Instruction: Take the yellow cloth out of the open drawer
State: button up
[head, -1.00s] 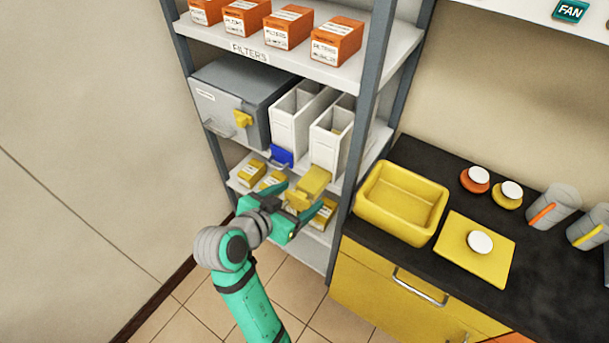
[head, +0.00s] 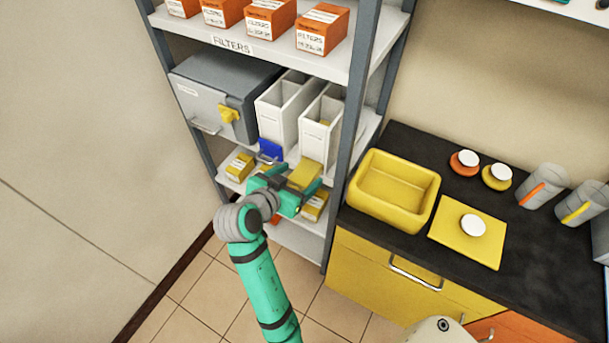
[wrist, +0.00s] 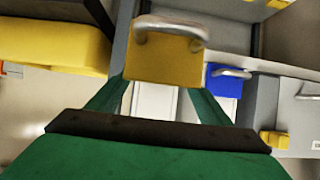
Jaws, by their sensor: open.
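I see no yellow cloth that I can name for sure, and no open drawer at the counter. A small yellowish patch (head: 325,123) shows inside the right one of two open-topped white boxes (head: 316,141) on the shelf; I cannot tell what it is. A yellow block (head: 305,175) sits at the front of that box. In the wrist view the yellow block (wrist: 165,62) has a metal loop handle. My gripper (head: 290,183) is open in front of the shelf. In the wrist view its fingers (wrist: 158,98) lie either side of the block's lower part; contact is unclear.
A blue block (head: 270,150) with a handle fronts the left white box. A grey cabinet (head: 205,100) stands left of it. Yellow cartons (head: 239,167) lie on the shelf below. A shelf post (head: 348,150) and the counter with a yellow tub (head: 395,210) are at right.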

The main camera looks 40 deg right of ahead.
aim_at(303, 173)
jog(key=shift+x, duration=1.8)
jog(key=shift+s, duration=0.1)
jog(key=c, duration=1.1)
jog(key=shift+r, duration=0.1)
